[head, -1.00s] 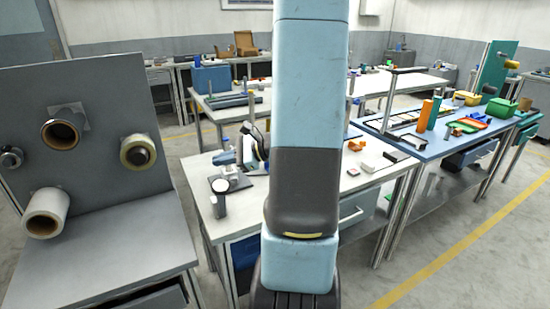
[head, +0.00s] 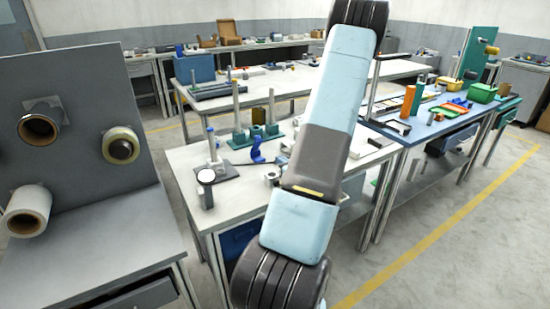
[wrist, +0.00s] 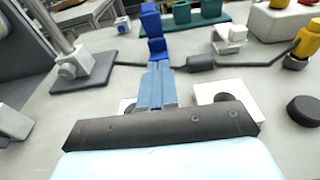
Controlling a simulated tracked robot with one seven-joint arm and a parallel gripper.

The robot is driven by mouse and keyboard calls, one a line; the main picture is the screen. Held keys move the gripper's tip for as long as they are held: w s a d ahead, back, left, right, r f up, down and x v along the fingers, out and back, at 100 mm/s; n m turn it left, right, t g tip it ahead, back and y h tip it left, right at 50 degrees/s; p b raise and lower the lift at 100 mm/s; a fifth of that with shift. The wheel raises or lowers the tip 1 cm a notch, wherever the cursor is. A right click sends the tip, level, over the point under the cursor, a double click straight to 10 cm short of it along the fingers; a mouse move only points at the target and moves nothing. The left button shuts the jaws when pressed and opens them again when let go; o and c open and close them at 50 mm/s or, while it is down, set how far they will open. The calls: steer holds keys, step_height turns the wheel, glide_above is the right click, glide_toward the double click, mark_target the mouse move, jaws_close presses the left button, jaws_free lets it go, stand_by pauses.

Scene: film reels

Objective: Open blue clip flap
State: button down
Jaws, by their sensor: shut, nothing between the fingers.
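The blue clip (wrist: 157,47) stands on the white worktop at the top middle of the wrist view. A tall blue part rises from it; I cannot tell how far its flap is open. It also shows on the white table in the head view (head: 257,151). A dark cable (wrist: 122,63) runs up to the clip from both sides, with a thicker grey piece (wrist: 200,63) to its right. My gripper (wrist: 157,70) is shut and empty, its grey-blue fingers pointing at the clip's foot. Contact is unclear. The head view hides the gripper behind my arm.
A dark plate with a white fitting (wrist: 75,68) lies left of the clip. A white block with a hole (wrist: 225,96), a black disc (wrist: 305,111) and a yellow-topped part (wrist: 306,42) are on the right. Teal blocks (wrist: 183,14) stand behind. A grey panel bench (head: 105,215) is at left.

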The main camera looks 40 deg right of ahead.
glide_toward(261, 142)
steer(key=w+f, duration=0.1)
steer(key=w+d+f, duration=0.1)
steer(key=w+f, duration=0.1)
steer(key=shift+w+d+r, duration=0.2)
steer(key=shift+w+r, duration=0.45)
steer(key=shift+w, duration=0.15)
steer(key=shift+w+d+r, duration=0.1)
steer(key=shift+w+r, duration=0.3)
steer(key=shift+w, duration=0.2)
